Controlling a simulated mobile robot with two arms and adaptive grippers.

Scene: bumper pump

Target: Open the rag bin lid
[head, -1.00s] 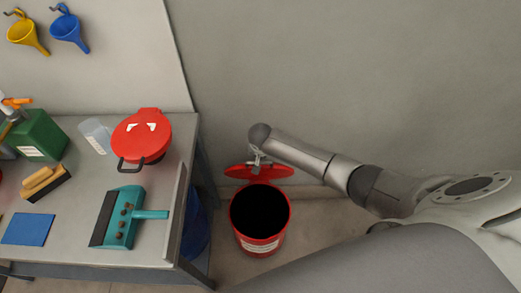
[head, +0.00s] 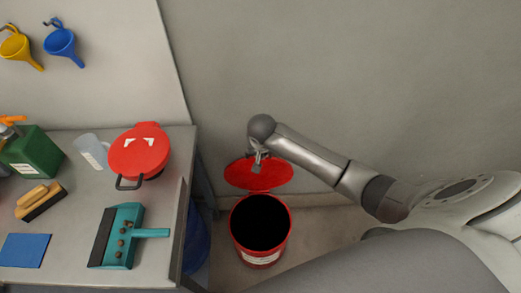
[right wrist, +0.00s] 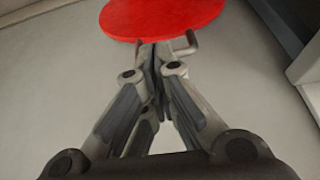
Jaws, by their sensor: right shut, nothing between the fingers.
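The red rag bin (head: 262,258) stands on the floor right of the bench, its dark mouth uncovered. Its round red lid (head: 277,174) is tilted up at the back of the rim, toward the wall. My right gripper (head: 257,167) is at the lid, with its fingers closed together and nothing between them. In the right wrist view the closed fingertips (right wrist: 158,48) are at the near edge of the lid (right wrist: 160,16), by a small grey tab (right wrist: 186,46). I cannot tell whether they touch it. My left gripper is not in view.
The bench (head: 75,215) on the left holds a red lidded can (head: 139,152), a teal dustpan (head: 122,238), a brush (head: 40,200), a blue cloth (head: 24,250) and a green can (head: 32,150). A blue drum (head: 197,238) stands beneath its right end. The wall is close behind the bin.

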